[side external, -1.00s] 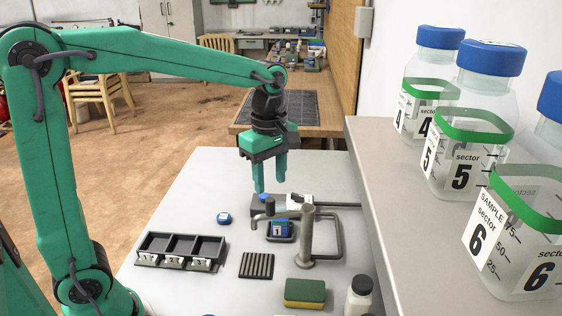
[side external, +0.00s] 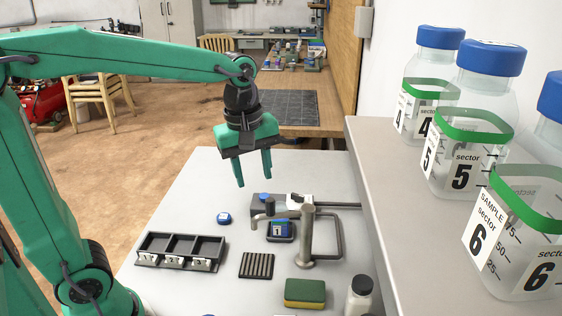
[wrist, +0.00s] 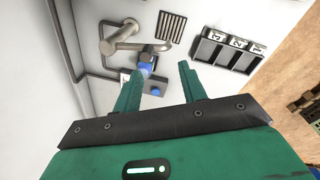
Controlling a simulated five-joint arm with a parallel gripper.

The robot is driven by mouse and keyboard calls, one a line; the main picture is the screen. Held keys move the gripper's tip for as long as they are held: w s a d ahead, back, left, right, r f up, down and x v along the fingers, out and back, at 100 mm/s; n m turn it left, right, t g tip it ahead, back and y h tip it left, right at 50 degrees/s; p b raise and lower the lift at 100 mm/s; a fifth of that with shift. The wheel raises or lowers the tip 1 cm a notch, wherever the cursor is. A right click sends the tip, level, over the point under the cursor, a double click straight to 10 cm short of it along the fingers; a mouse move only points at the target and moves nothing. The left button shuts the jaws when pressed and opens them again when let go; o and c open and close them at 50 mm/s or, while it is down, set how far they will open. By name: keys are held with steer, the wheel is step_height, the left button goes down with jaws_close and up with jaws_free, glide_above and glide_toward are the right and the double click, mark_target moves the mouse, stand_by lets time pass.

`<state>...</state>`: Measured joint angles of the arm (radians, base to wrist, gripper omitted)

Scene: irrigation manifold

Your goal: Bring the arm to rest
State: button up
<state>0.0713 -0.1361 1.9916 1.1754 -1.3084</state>
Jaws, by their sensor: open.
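My gripper (side external: 254,170) is open and empty, held above the grey table (side external: 190,205) with its two green fingers pointing down. It stands clear of everything, up and to the left of the tap and the blue-knobbed block. In the wrist view the two fingers (wrist: 162,85) are spread apart with nothing between them. My arm reaches in from the left of the side view.
Labelled sample bottles (side external: 468,150) line the right shelf (side external: 385,190).

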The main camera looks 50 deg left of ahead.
steer(key=s+a+f+m+t, duration=0.1)
steer(key=s+m+t, duration=0.3)
steer(key=s+m, duration=0.7)
steer(key=shift+s+a+f+m, duration=0.25)
steer(key=shift+a+m, duration=0.45)
steer(key=shift+m, duration=0.9)
steer(key=shift+c, duration=0.2)
